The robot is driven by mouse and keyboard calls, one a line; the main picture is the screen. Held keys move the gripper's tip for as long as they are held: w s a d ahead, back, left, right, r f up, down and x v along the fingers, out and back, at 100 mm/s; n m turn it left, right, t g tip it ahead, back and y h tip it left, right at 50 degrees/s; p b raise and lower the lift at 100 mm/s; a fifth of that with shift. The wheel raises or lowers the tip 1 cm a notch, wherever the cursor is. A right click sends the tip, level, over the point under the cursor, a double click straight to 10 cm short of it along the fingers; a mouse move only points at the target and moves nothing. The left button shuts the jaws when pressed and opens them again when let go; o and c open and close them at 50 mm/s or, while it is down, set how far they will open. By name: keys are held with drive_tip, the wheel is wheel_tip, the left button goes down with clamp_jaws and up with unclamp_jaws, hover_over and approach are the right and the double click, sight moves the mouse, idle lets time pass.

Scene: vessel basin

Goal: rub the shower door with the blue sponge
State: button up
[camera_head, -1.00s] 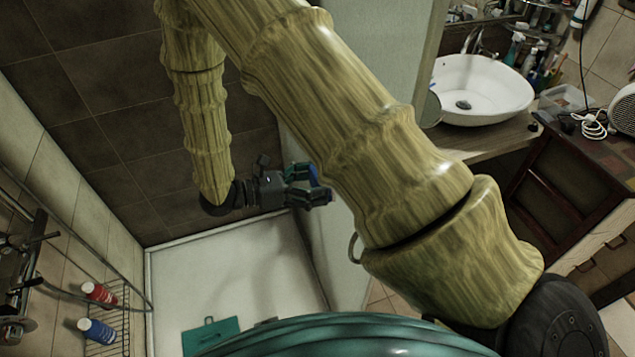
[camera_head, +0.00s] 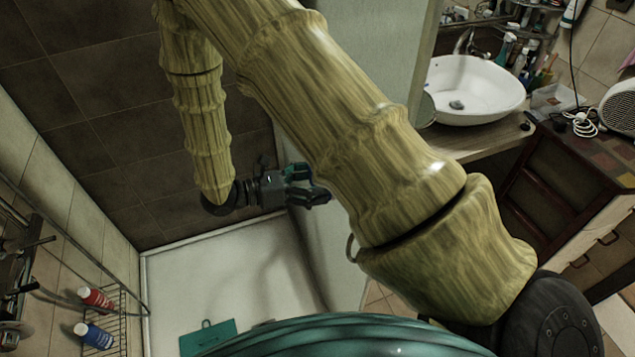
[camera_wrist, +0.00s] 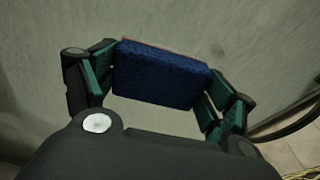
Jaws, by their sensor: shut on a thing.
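The blue sponge (camera_wrist: 160,77) is held between the two fingers of my gripper (camera_wrist: 158,90) in the wrist view. Its broad blue face is toward the camera, and a thin pinkish edge shows along its top. The shower door (camera_wrist: 35,60) is the pale grey-green panel behind the sponge. The sponge is close to it, but I cannot tell whether they touch. In the head view my gripper (camera_head: 312,184) is beside the shower door (camera_head: 384,62), partly behind my own arm. The sponge is hardly visible there.
The white shower tray (camera_head: 235,265) lies below, with a teal flat object (camera_head: 207,338) on it. A wire rack with a red bottle (camera_head: 95,297) and a blue bottle (camera_head: 94,335) is at the left. A sink (camera_head: 475,88) and counter stand right of the door.

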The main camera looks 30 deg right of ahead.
drive_tip(key=shift+s+d+r, duration=0.15)
drive_tip(key=shift+s+d, duration=0.15)
idle(0.5)
drive_tip(key=shift+s, duration=0.1)
drive_tip(key=shift+s+a+r+p, duration=1.05)
drive_tip(key=shift+s+p, duration=0.55)
drive_tip(key=shift+s, duration=1.8)
drive_tip(key=shift+w+d, duration=0.35)
drive_tip(key=shift+w, duration=0.85)
drive_tip(key=shift+w+d, duration=0.35)
drive_tip(key=shift+w, duration=0.85)
drive_tip(key=shift+w+d, duration=0.35)
drive_tip(key=shift+w, duration=0.85)
drive_tip(key=shift+r+p, duration=0.85)
drive_tip(key=shift+r, duration=0.4)
drive_tip(key=s+a+p, duration=0.1)
drive_tip(key=s, duration=0.6)
drive_tip(key=shift+a, duration=0.3)
drive_tip(key=shift+s, duration=0.1)
drive_tip(key=shift+f+v, duration=0.25)
drive_tip(key=shift+v, duration=1.2)
drive_tip(key=shift+f+v, duration=0.2)
drive_tip(key=shift+v, duration=1.25)
